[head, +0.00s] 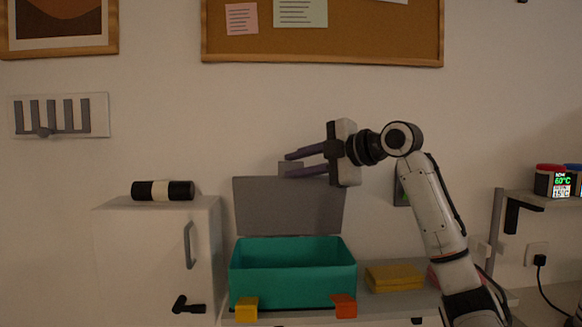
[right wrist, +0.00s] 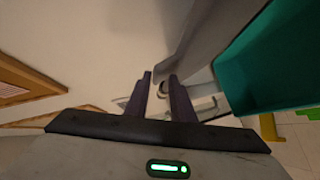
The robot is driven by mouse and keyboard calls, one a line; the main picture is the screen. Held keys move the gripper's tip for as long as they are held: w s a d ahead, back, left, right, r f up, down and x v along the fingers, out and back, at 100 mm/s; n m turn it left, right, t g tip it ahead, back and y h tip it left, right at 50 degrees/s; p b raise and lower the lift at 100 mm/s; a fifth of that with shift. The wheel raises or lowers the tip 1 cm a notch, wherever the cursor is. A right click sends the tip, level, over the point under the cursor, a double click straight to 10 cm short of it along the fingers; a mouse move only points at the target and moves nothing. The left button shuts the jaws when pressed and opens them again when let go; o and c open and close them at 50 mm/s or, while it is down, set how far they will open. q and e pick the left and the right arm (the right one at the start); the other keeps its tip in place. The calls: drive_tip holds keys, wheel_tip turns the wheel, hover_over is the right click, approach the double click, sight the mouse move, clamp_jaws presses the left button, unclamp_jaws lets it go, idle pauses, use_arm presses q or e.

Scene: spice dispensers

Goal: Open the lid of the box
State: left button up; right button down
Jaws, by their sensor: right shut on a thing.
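The teal box (head: 292,272) stands on the counter, and its grey lid (head: 288,207) is raised upright at the back, leaving the box open at the top. A small grey tab (head: 284,169) sticks up from the lid's top edge. My right gripper (head: 289,163) reaches in from the right above the lid and is shut on the tab, its dark purple fingers on either side. In the right wrist view, the fingers (right wrist: 161,78) point toward the grey lid (right wrist: 205,40), and the teal box (right wrist: 262,68) is at the right. My left gripper is not in view.
A yellow block (head: 246,309) and an orange block (head: 344,306) are at the box's front. A white cabinet (head: 150,258) with a black-and-white cylinder (head: 161,190) on top stands left. Yellow sponges (head: 394,277) lie right of the box. A shelf (head: 535,202) is at far right.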

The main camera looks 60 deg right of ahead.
drive_tip(key=shift+d, duration=0.15)
drive_tip(key=c, duration=1.9)
unclamp_jaws()
drive_tip(key=shift+c, duration=0.2)
drive_tip(key=shift+o, duration=0.5)
drive_tip(key=shift+d+f, duration=0.1)
drive_tip(key=shift+d, duration=0.05)
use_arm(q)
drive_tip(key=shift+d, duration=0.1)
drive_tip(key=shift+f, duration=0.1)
use_arm(e)
drive_tip(key=shift+s, duration=0.1)
drive_tip(key=shift+s+a, duration=0.2)
use_arm(q)
drive_tip(key=b, duration=0.1)
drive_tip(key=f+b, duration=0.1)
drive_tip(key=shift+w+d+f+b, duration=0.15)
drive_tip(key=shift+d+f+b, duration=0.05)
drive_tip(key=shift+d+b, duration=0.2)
use_arm(e)
drive_tip(key=d+v, duration=0.1)
drive_tip(key=v, duration=0.8)
drive_tip(key=shift+s+a+r, duration=0.25)
drive_tip(key=shift+s+a, duration=0.1)
drive_tip(key=shift+a, duration=0.15)
